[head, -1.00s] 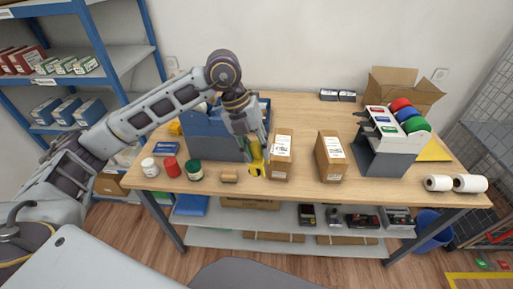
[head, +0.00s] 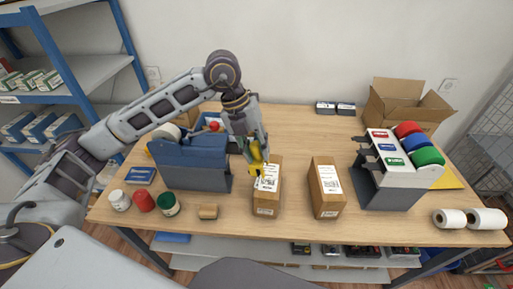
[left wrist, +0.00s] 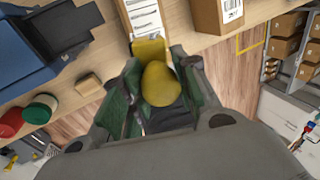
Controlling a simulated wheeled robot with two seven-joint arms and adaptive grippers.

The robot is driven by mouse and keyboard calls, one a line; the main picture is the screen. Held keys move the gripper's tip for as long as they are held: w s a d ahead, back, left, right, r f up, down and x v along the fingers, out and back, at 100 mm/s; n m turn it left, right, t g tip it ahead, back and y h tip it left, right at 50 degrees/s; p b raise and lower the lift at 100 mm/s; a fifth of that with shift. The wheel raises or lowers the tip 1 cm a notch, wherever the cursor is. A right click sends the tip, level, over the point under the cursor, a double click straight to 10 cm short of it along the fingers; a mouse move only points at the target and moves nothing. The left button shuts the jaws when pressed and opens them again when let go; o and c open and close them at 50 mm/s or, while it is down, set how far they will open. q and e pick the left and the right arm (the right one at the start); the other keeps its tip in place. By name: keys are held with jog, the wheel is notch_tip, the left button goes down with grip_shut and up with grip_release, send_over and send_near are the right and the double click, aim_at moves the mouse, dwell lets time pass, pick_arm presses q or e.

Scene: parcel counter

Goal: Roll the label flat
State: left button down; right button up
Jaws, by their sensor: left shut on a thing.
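A brown cardboard box (head: 265,206) stands on the counter with a white printed label (head: 267,178) on top. The label also shows in the left wrist view (left wrist: 146,18). My left gripper (head: 257,158) is shut on a yellow tool, which looks like a hand roller (head: 254,152). It holds the tool at the far part of the label. In the left wrist view the yellow tool (left wrist: 160,84) sits between the fingers, and its far end overlaps the label's edge. I cannot tell whether it touches the label. My right gripper is not in view.
A second labelled box (head: 327,190) stands to the right. A blue bin (head: 190,163) is on the left, with several jars and a small tan block (head: 208,212) near the front edge. A tape rack (head: 385,180) and white rolls (head: 478,219) are at right.

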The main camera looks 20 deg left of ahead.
aim_at(257, 160)
pick_arm(q)
jog(key=shift+w, duration=0.4)
jog(key=shift+r, duration=0.1)
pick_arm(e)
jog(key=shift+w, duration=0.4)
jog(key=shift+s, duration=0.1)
pick_arm(q)
jog(key=shift+f+b, duration=1.7)
jog(key=shift+f, duration=1.3)
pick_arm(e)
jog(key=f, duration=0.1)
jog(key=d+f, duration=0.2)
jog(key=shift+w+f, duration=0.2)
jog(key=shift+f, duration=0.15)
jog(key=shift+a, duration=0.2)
